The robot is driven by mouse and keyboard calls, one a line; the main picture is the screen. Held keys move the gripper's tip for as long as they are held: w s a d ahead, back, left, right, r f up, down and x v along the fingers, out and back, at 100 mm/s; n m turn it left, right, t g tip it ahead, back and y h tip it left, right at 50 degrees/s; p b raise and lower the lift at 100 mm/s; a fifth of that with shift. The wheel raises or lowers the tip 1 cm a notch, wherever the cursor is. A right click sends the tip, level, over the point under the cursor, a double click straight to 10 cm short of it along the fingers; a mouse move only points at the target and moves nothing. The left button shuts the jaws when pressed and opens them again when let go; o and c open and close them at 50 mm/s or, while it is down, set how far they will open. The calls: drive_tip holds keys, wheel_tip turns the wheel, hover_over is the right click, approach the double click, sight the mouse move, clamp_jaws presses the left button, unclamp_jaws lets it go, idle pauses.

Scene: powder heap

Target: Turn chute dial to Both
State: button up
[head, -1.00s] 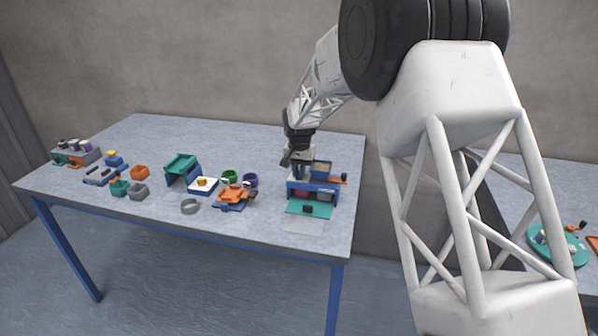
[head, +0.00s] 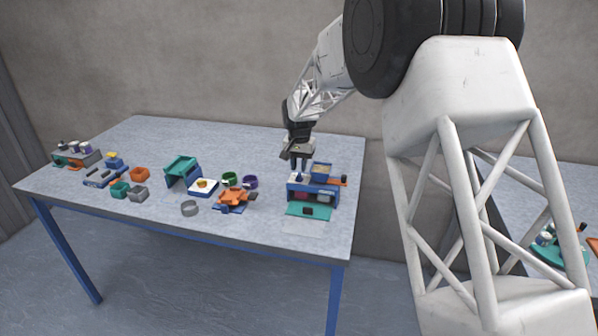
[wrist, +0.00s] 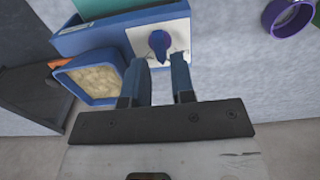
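The chute dial (wrist: 158,41) is a small dark blue knob on a white plate (wrist: 136,40) on top of a blue chute box (wrist: 100,38). In the wrist view its narrow end points down the picture, toward my gripper. Marks on the plate are too small to read. My gripper (wrist: 160,62) is open, with a gap between its two blue-grey fingers. The knob shows in line with that gap, just past the fingertips, and nothing is held. In the head view my gripper (head: 300,167) is above the left part of the chute box (head: 297,188).
A blue-rimmed hopper of pale powder (wrist: 97,78) adjoins the plate. An orange handle (head: 343,182) sticks out at the right of the box, and a teal tray (head: 308,210) lies in front. A purple ring (head: 250,182) and orange device (head: 236,197) stand to the left.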

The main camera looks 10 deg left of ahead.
sight(299, 175)
drive_tip(key=shift+r, duration=2.3)
drive_tip(key=s+d+r+t, duration=0.1)
drive_tip(key=s+d+r, duration=0.6)
drive_tip(key=s+d, duration=0.45)
drive_tip(key=s+d+r, duration=0.7)
drive_tip(key=s+d, duration=0.2)
drive_tip(key=d, duration=0.5)
drive_tip(key=s+d+f, duration=0.1)
drive_tip(key=s+d, duration=0.4)
drive_tip(key=s, duration=0.5)
drive_tip(key=s+d+f+t, duration=0.1)
drive_tip(key=s+d, duration=0.4)
drive_tip(key=s, duration=0.6)
drive_tip(key=s+d+f, duration=0.3)
drive_tip(key=s+d, duration=0.2)
drive_tip(key=s, duration=0.5)
drive_tip(key=shift+s+d+t, duration=0.2)
drive_tip(key=shift+s+t, duration=0.05)
drive_tip(key=shift+t, duration=0.05)
